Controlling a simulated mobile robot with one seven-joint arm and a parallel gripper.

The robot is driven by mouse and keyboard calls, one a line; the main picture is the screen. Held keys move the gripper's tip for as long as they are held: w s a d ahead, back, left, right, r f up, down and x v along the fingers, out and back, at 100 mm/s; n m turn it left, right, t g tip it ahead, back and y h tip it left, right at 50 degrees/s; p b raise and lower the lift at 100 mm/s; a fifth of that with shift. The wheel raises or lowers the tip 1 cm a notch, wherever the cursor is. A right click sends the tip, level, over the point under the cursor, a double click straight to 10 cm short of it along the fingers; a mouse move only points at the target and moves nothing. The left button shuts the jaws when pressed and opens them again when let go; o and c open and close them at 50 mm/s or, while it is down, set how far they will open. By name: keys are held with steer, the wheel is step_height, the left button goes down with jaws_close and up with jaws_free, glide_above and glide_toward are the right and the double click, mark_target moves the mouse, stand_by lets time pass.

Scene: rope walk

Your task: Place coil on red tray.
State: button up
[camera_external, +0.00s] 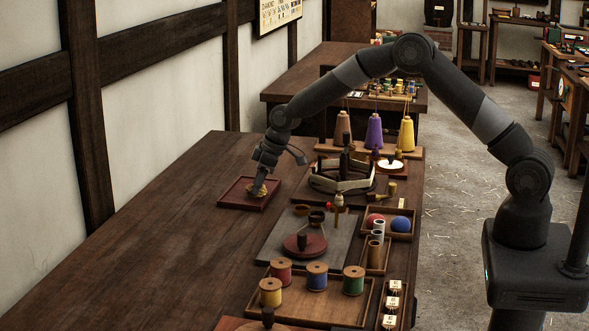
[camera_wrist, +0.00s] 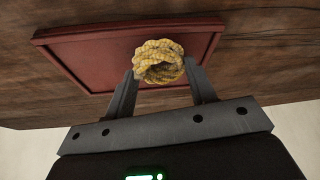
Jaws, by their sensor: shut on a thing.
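The coil (camera_wrist: 158,62) is a ring of yellow rope. My gripper (camera_wrist: 160,75) is shut on it, with one finger on each side in the wrist view. The red tray (camera_wrist: 75,57) is a flat, dark red tray with a low rim, lying on the wooden table. In the external view my gripper (camera_external: 260,185) points down over the red tray (camera_external: 240,202), and the coil (camera_external: 259,191) shows at its fingertips, over the tray. I cannot tell whether the coil touches the tray floor.
Right of the tray stands a wooden frame with a pale band (camera_external: 341,184). Nearer are a grey board (camera_external: 290,240), thread spools (camera_external: 317,276) and a box with balls (camera_external: 400,224). Cones of yarn (camera_external: 374,134) stand behind. The table's left part (camera_external: 180,240) is clear.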

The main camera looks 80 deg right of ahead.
steer(key=shift+f, duration=0.15)
steer(key=o, duration=1)
steer(key=shift+c, duration=0.2)
